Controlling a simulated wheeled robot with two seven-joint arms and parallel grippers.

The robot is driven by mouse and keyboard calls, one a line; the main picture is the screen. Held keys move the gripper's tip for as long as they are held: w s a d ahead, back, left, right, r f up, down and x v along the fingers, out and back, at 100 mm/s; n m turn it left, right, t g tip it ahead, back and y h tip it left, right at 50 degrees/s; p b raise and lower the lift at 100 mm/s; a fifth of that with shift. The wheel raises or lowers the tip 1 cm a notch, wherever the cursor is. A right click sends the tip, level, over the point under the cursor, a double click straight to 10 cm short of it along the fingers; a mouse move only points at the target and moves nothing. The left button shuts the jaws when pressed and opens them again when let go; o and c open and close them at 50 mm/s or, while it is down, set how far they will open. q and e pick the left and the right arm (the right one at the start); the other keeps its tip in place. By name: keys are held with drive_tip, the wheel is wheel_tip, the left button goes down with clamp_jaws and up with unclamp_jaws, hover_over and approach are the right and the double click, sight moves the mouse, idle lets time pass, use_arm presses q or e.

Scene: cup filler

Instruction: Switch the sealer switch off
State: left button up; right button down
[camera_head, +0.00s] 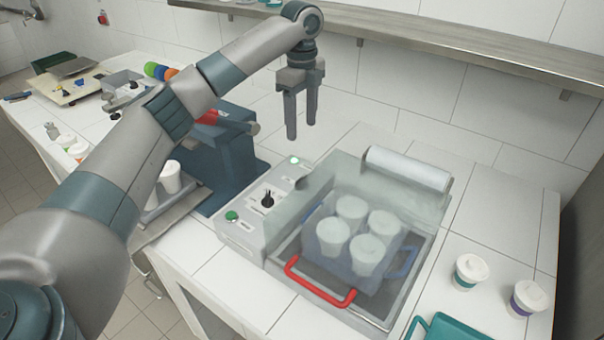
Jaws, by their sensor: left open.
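The sealer (240,240) stands on the white tiled counter. On its pale control panel is a black knob-like switch (267,199), between a green button (232,215) at the front and another green button (294,160) at the back. I cannot tell the switch's setting from here. My left gripper (301,130) points down with its two fingers apart and empty. It hangs behind and above the panel, apart from the switch. My right gripper is not in view.
The sealer's clear cover lies over several white cups in a blue carrier (330,246); a red handle (318,283) sticks out in front. A white roll (408,168) is behind. A blue machine (228,150) stands left. Two lidded cups and a teal tray (450,328) are right.

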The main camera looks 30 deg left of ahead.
sight(302, 178)
use_arm(q)
wheel_tip(302, 178, down, 16)
drive_tip(key=p, duration=0.5)
drive_tip(key=shift+r, duration=0.2)
drive_tip(key=shift+f+p, duration=0.3)
drive_tip(key=shift+f, duration=0.55)
drive_tip(key=c, duration=1.1)
